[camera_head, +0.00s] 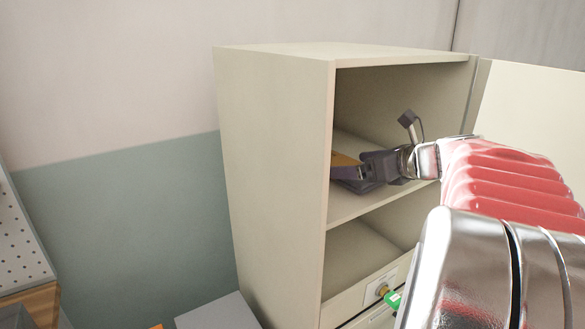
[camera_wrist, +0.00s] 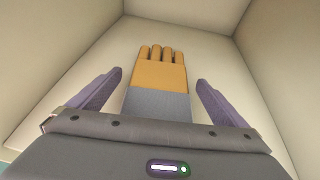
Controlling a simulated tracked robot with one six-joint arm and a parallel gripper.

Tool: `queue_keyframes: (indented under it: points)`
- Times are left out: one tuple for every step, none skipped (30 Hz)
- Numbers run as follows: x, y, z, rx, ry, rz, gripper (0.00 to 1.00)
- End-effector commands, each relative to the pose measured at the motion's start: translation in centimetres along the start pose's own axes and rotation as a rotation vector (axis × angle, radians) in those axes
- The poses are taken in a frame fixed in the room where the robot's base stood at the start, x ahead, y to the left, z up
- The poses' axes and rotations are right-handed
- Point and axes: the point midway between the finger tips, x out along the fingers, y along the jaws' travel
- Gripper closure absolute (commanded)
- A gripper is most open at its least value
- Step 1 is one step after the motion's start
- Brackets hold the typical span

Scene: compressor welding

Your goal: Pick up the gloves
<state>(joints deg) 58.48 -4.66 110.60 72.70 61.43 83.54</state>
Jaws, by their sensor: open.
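The gloves (camera_wrist: 160,78) lie on a cabinet shelf in the wrist view, with orange fingers pointing away from me and a grey cuff toward me. I cannot tell if one glove or a stacked pair shows. My gripper (camera_wrist: 160,85) is open, with one purple finger on each side of the gloves and gaps between. In the head view my gripper (camera_head: 345,172) reaches into the upper compartment. A bit of orange glove (camera_head: 346,160) shows beside it, and the rest is hidden by the gripper and the cabinet wall.
The beige cabinet (camera_head: 275,180) has side walls close around my gripper and a shelf (camera_head: 350,207) under it. Its door (camera_head: 530,115) stands open at the right. A drawer with a green tag (camera_head: 393,299) is below. A perforated board (camera_head: 20,245) is at the left.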

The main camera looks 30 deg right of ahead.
Motion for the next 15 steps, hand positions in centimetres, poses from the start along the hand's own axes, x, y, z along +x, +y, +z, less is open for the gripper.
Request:
queue_keyframes:
  points:
    - [0.60, 0.03, 0.01, 0.000, 0.000, 0.001, 0.03]
    - [0.84, 0.02, 0.00, 0.000, 0.000, 0.001, 0.03]
    - [1.09, 0.02, 0.00, 0.000, 0.000, 0.001, 0.03]
    - [1.22, 0.03, 0.00, 0.000, 0.000, 0.001, 0.03]
    - [1.30, 0.01, 0.00, 0.000, 0.000, 0.000, 0.03]
    - [1.33, 0.00, -0.01, 0.000, 0.000, -0.001, 0.03]
    - [1.33, -0.01, -0.01, 0.000, 0.000, -0.001, 0.03]
    - [1.32, -0.02, -0.01, 0.000, 0.000, -0.001, 0.03]
    - [1.30, -0.03, -0.01, 0.000, 0.000, -0.001, 0.03]
    - [1.29, -0.03, -0.01, 0.000, 0.000, -0.002, 0.03]
    - [1.29, -0.03, -0.01, 0.000, 0.000, -0.002, 0.03]
    - [1.28, -0.03, -0.01, 0.000, 0.000, -0.002, 0.03]
    - [1.28, -0.04, -0.01, 0.000, 0.000, -0.002, 0.03]
    - [1.27, -0.04, -0.02, 0.000, 0.000, -0.002, 0.03]
    - [1.27, -0.04, -0.02, 0.000, 0.000, -0.002, 0.03]
